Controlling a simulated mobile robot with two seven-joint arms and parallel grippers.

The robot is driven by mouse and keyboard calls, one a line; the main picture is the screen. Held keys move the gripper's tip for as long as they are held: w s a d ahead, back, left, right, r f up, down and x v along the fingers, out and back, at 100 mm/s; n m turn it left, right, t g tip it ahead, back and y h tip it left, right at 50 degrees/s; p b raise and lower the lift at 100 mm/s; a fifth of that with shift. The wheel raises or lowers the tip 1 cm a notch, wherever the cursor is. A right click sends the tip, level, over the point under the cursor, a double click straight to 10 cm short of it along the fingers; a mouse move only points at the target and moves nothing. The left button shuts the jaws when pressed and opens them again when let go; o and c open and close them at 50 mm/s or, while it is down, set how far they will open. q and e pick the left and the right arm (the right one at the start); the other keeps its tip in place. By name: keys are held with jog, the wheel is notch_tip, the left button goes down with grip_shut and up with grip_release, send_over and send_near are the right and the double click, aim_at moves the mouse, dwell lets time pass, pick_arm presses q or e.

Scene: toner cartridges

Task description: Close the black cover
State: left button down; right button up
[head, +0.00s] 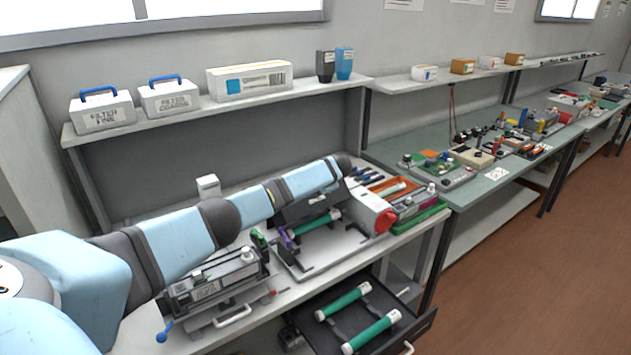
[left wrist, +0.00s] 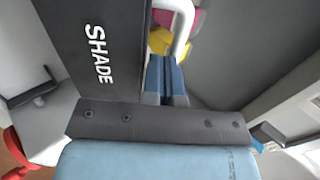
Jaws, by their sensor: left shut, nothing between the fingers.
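The black cover, lettered SHADE, fills the upper left of the left wrist view (left wrist: 95,45). In the head view the dark cover (head: 296,211) stands raised and tilted behind a green toner cartridge (head: 316,224), partly hidden by my left arm. My left gripper (left wrist: 166,62) is shut and empty, its blue fingers just beside the edge of the cover. I cannot tell whether they touch it. In the head view its fingers are hidden beyond the end of my arm. My right gripper is not in view.
An open drawer (head: 424,325) holding two green cartridges juts out below the bench front. A grey machine (head: 214,279) stands left of the cover's unit. A shelf (head: 330,85) runs above.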

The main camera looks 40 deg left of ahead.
pick_arm(q)
jog(key=shift+s+d+f+y, duration=0.25)
jog(key=shift+d+f+y, duration=0.45)
jog(key=shift+d+y, duration=0.1)
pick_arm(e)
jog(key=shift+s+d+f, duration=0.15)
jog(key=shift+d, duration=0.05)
pick_arm(q)
jog(key=shift+a, duration=0.1)
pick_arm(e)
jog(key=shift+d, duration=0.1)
pick_arm(q)
jog(key=shift+r, duration=0.1)
dwell(0.4)
